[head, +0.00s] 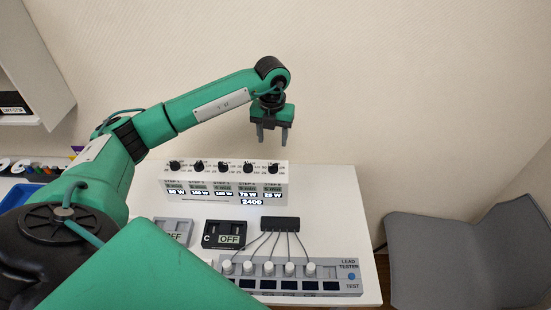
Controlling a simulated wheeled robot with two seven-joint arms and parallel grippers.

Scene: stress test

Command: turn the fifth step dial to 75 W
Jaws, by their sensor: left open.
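The step-dial box (225,184) is a white unit at the back of the table, with a row of black dials on top and labels on its front. The fifth step dial (273,168) is the rightmost one. The display under it seems to read 25 W, in small print. A larger display (252,202) below reads 2400. My left gripper (273,136) is open and empty, pointing down above the right end of the box, apart from the dials. My right gripper is not in view.
A lead tester (345,277) with white knobs and cables stands at the table's front right. Two OFF-display units, one black (224,236) and one grey (174,229), sit before the box. A grey chair (465,255) is at right. A shelf (33,70) is at upper left.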

